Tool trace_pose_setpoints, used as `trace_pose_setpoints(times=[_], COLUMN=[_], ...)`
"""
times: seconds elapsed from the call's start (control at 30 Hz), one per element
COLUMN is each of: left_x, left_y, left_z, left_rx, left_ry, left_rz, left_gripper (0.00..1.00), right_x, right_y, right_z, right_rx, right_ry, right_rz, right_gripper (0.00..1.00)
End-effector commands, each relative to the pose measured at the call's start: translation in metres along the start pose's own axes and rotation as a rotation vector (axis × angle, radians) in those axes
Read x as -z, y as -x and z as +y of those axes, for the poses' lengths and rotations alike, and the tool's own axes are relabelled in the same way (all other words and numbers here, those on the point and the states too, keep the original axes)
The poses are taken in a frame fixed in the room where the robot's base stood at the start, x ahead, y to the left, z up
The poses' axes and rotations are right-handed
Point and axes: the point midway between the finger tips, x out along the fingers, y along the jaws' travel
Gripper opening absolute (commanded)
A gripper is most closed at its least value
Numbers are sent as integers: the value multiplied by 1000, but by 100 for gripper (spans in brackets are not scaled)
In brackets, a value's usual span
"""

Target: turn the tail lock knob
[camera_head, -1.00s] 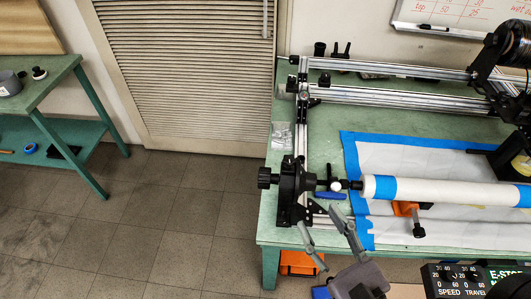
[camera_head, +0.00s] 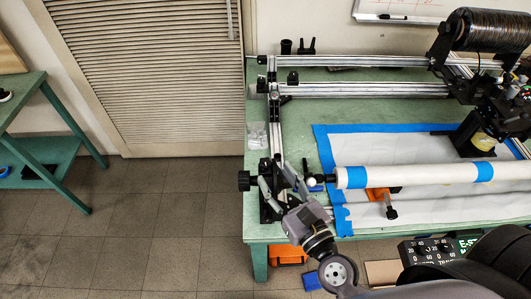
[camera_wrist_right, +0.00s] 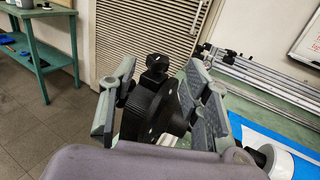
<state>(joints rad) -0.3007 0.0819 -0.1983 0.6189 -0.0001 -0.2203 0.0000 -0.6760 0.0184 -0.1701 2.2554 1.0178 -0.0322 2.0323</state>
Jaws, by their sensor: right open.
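The tailstock (camera_head: 267,207) is a black upright at the left end of the winding rig. A black ribbed knob (camera_head: 244,181) sticks out on its left side; it also shows in the right wrist view (camera_wrist_right: 154,70). My right gripper (camera_head: 275,180) is at the tailstock, its fingers apart. In the right wrist view, the open fingers (camera_wrist_right: 160,78) stand either side of a black ribbed disc (camera_wrist_right: 150,112), with the knob beyond it. Whether a finger touches the disc, I cannot tell. The gripper hides part of the tailstock. My left gripper is not in view.
A white mandrel (camera_head: 410,175) with blue bands runs right from the tailstock. Metal rails (camera_head: 350,90) cross behind it. A blue-edged white sheet (camera_head: 400,148) covers much of the green table (camera_head: 258,232). A control box (camera_head: 428,250) is at front right. The floor at left is clear.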

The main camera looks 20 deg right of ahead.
Motion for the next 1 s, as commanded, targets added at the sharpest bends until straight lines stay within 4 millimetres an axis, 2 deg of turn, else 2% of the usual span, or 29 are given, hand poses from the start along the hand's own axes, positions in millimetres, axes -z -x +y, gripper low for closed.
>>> trace_pose_setpoints(times=[0.03, 0.2, 0.4, 0.77, 1.0], left_x=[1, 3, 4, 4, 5], left_y=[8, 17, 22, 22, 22], left_z=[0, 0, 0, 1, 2], left_rx=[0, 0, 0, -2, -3], left_ry=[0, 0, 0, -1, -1], left_rz=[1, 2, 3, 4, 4], left_gripper=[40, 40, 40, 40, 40], right_x=[-5, -4, -1, 0, 0], right_y=[-11, -38, -56, -60, -60], right_z=[0, 0, 0, 0, 0], right_rx=[2, 1, 1, 0, 0], right_ry=[-1, 0, 0, 0, 0], right_rz=[-3, -2, -1, 1, 1], right_gripper=[44, 44, 44, 44, 28])
